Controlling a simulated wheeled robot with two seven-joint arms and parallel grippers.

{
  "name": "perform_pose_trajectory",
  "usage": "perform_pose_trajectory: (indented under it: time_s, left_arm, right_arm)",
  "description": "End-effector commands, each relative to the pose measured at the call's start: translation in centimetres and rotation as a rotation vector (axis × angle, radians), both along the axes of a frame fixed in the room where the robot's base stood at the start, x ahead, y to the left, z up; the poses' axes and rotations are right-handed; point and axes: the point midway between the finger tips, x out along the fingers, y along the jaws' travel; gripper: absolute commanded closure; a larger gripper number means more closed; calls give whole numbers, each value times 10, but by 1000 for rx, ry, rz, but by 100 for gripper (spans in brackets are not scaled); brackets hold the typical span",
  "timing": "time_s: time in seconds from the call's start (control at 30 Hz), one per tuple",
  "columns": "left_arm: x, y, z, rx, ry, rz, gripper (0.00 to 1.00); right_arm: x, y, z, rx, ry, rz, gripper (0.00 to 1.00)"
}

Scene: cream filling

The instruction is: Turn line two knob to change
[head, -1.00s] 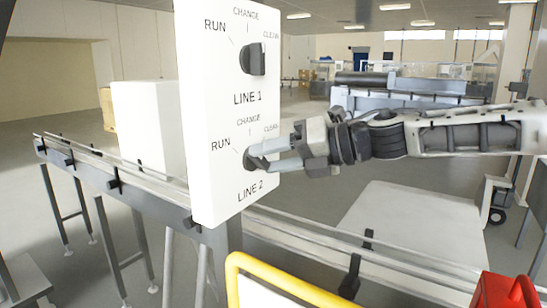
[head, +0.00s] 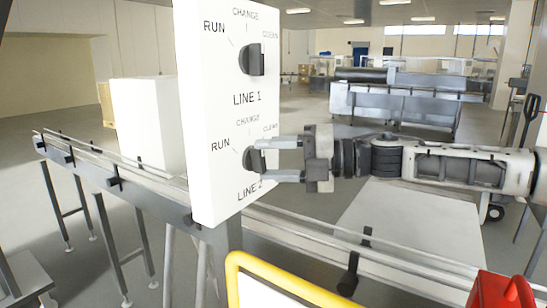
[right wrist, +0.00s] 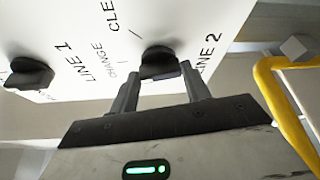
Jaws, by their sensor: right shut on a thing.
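A white control panel (head: 208,120) carries a black line 1 knob (head: 252,60) above and a black line 2 knob (head: 250,159) below. RUN, CHANGE and CLEAN are printed around each knob. My right gripper (head: 260,160) comes in from the right, one finger above the other, with its tips at the line 2 knob. In the right wrist view its fingers (right wrist: 160,75) are shut on the line 2 knob (right wrist: 158,58), one on each side. The exact mark this knob points to is hard to tell. The left gripper is out of view.
A conveyor rail (head: 110,175) runs behind and below the panel. A white box (head: 145,125) stands on it at the left. A yellow rail (head: 290,282) and a red object (head: 500,291) are near the bottom edge.

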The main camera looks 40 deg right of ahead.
Motion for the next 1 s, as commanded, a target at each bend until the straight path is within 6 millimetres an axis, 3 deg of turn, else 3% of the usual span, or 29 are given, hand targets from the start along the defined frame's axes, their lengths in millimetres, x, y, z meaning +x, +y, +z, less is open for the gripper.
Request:
perform_pose_trajectory:
  time_s: [0.4,0.93,0.97,1.0]
  left_arm:
    - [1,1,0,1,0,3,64]
    - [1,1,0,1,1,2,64]
    - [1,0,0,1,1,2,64]
    - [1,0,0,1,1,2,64]
  right_arm:
    - [0,0,-2,180,73,0,76]
    - [0,0,-2,204,85,0,76]
    - [0,0,-2,204,85,0,50]
    - [0,0,-2,204,85,0,39]
